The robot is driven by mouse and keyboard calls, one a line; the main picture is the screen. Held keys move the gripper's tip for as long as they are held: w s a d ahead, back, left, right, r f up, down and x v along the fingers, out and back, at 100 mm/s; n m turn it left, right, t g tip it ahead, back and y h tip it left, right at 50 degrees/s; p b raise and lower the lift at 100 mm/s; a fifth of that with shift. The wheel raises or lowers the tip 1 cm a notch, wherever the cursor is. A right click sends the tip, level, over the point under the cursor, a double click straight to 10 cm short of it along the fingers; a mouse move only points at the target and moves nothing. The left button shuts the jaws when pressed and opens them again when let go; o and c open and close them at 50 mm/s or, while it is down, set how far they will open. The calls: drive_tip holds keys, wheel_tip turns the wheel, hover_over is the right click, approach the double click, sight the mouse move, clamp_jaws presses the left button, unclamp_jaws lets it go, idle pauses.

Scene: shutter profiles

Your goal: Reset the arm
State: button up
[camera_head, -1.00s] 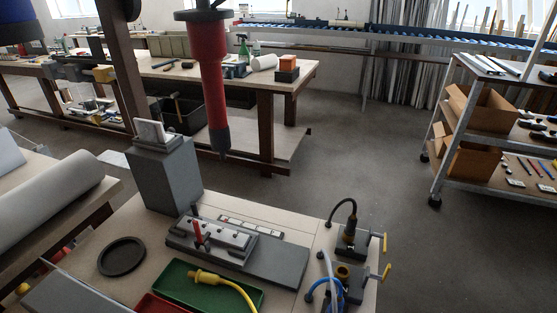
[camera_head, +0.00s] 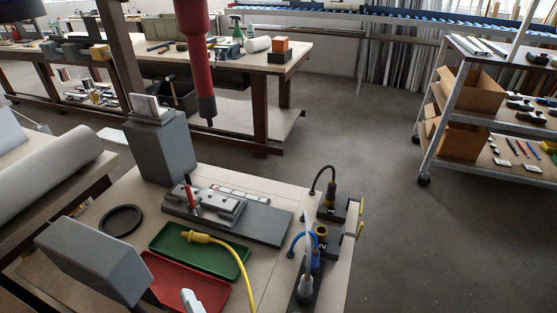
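My gripper is not in view, and no part of my arm can be made out for certain. The workbench (camera_head: 268,270) in front holds a grey fixture plate (camera_head: 262,226) with a metal clamp block and a red-handled lever. A green tray (camera_head: 170,238) lies in front of it with a yellow plug and cable (camera_head: 205,237) across it. A red tray (camera_head: 185,285) lies nearer. A black ring (camera_head: 121,221) lies at the left.
Connector stations with cables (camera_head: 322,240) stand at the bench's right edge. A grey pedestal (camera_head: 162,148) and a grey box (camera_head: 95,262) rise at the left. A red tool (camera_head: 190,45) hangs above. A shelf cart (camera_head: 490,110) stands right; floor (camera_head: 400,240) between is clear.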

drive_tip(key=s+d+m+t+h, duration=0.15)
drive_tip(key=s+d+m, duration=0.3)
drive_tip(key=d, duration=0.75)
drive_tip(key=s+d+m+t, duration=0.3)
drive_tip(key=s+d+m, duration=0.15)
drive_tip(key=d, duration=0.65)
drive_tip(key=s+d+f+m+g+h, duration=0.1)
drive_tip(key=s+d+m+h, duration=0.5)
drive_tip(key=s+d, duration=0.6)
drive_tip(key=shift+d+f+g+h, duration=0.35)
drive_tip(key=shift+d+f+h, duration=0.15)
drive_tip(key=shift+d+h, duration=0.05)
